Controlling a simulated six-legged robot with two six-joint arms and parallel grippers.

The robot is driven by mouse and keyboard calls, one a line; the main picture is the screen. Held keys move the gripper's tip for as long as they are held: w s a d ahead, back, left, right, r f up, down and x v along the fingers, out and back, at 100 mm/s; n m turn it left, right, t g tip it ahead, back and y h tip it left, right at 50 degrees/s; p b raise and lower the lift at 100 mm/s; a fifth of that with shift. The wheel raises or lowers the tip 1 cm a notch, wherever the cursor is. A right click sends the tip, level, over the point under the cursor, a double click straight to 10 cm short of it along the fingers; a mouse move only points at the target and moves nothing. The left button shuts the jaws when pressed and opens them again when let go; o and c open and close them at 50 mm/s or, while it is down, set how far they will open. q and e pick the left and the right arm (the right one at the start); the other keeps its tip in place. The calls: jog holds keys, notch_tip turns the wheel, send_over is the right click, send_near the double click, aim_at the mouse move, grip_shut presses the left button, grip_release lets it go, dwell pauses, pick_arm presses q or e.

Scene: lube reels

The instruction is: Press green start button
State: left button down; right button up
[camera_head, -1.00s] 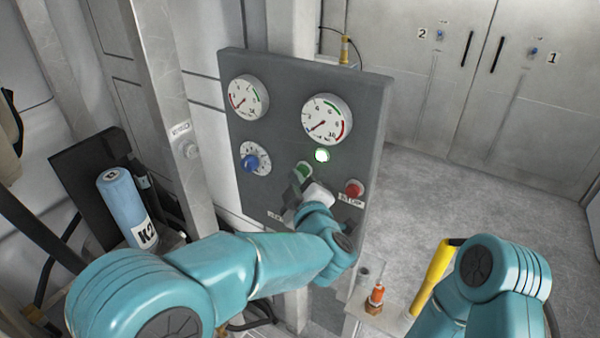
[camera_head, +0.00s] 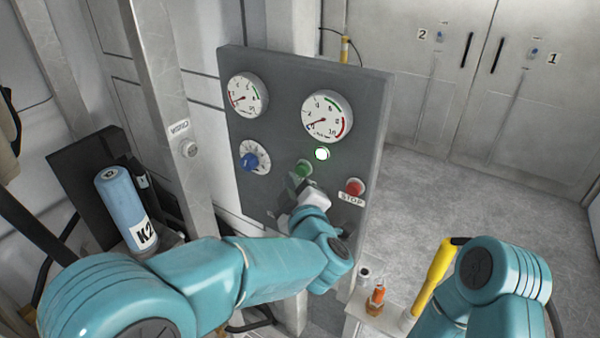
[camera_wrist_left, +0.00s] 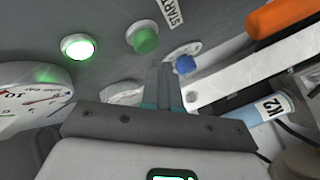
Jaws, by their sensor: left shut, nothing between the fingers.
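The green start button (camera_head: 303,168) sits on the grey control panel (camera_head: 285,85), below a lit whitish-green lamp (camera_head: 321,154). My left gripper (camera_head: 296,186) is shut and empty just below the green button, its fingertips partly hidden by its own body. In the left wrist view the green button (camera_wrist_left: 143,38) shows whole, beyond the shut fingers (camera_wrist_left: 161,82) with a visible gap in the picture. The START label (camera_wrist_left: 172,12) lies beside it, and the lamp (camera_wrist_left: 78,47) glows. My right arm shows at the lower right; its gripper is out of view.
A red stop button (camera_head: 354,187) is right of the green one. A blue knob (camera_head: 250,161) and two gauges (camera_head: 327,115) share the panel. A blue K2 cylinder (camera_head: 125,205) stands left. A yellow handle (camera_head: 432,278) and an orange-topped item (camera_head: 377,295) are lower right.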

pick_arm(q)
jog(key=s+a+b, duration=0.1)
jog(key=s, duration=0.1)
jog(key=s+a+b, duration=0.1)
jog(key=s+a, duration=0.1)
dwell(0.4)
dwell(0.4)
